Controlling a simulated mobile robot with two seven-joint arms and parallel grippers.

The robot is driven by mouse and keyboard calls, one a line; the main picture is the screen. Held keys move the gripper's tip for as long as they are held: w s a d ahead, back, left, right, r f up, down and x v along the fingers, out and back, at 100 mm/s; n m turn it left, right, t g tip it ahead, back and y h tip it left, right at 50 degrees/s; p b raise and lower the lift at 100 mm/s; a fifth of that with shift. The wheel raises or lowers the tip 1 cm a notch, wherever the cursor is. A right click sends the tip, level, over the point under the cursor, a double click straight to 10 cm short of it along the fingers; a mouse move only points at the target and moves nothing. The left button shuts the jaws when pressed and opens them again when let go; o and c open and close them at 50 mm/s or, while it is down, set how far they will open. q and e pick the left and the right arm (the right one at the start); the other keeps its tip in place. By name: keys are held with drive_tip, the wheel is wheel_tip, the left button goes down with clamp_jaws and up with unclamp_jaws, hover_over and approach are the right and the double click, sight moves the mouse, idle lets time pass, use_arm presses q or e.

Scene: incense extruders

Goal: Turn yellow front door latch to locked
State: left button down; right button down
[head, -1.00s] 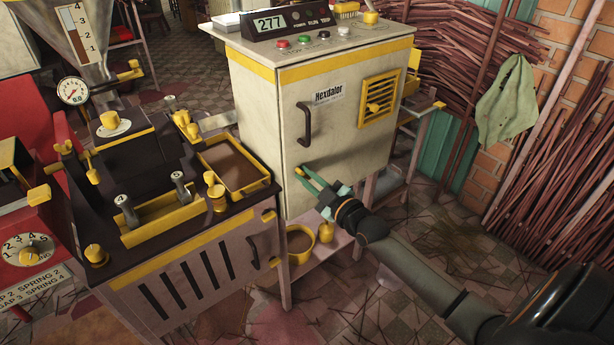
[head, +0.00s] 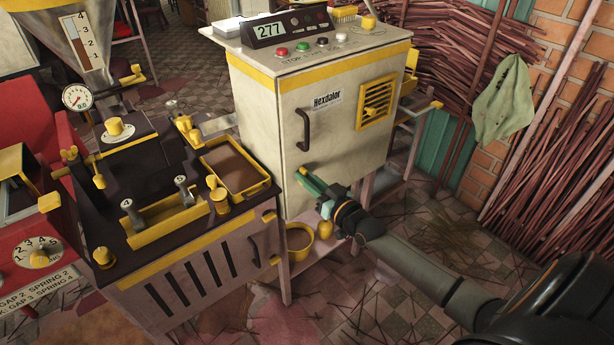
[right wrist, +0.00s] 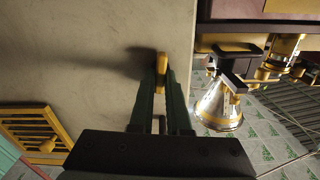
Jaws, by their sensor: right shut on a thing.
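The cream cabinet (head: 345,165) labelled Hexdalor stands in the middle of the head view, with its front door closed against the frame. The small yellow latch (head: 302,170) sits low on the door's left edge, mostly covered by my fingers. In the right wrist view the yellow latch (right wrist: 161,64) stands between my green fingertips, against the pale door. My right gripper (head: 308,178) is shut on it, and the right wrist view shows the fingers (right wrist: 161,82) on both sides of it. The latch's exact angle is hard to tell. My left gripper is out of view.
A dark door handle (head: 304,128) and a yellow vent (head: 378,102) are on the same door. A dark-topped machine (head: 160,190) with yellow levers stands close on the left. A yellow bowl (head: 298,240) is on the shelf below.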

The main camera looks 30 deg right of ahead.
drive_tip(key=shift+m, duration=1.2)
drive_tip(key=c, duration=0.9)
unclamp_jaws()
drive_tip(key=s, duration=0.4)
drive_tip(key=s+p, duration=0.1)
drive_tip(key=s, duration=0.3)
drive_tip(key=s+d+p, duration=0.1)
drive_tip(key=s, duration=0.3)
drive_tip(key=shift+s, duration=0.25)
